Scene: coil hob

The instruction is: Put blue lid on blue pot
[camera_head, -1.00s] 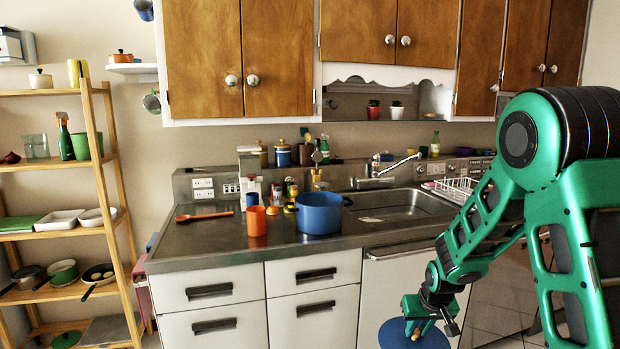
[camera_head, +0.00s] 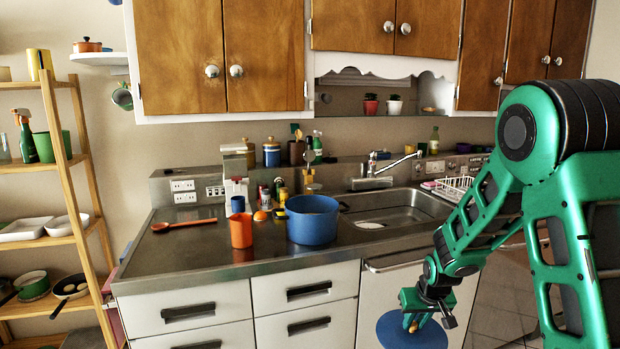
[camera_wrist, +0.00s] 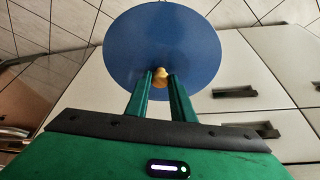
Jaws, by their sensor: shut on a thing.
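The blue pot (camera_head: 312,220) stands upright on the counter, left of the sink, and its top looks open. The blue lid (camera_head: 400,333) is a flat disc held by my gripper (camera_head: 412,318), low in front of the cabinets and below the counter top, to the right of the pot. In the wrist view the lid (camera_wrist: 162,40) lies beyond the fingers. My gripper (camera_wrist: 161,84) is shut on the lid's yellowish knob (camera_wrist: 161,73). The pot does not show in the wrist view.
An orange cup (camera_head: 241,231) stands left of the pot, with a blue cup (camera_head: 237,204) and several small bottles behind. The sink (camera_head: 395,208) is to the right. A wooden shelf (camera_head: 65,160) stands at the left. The counter's front left is mostly clear.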

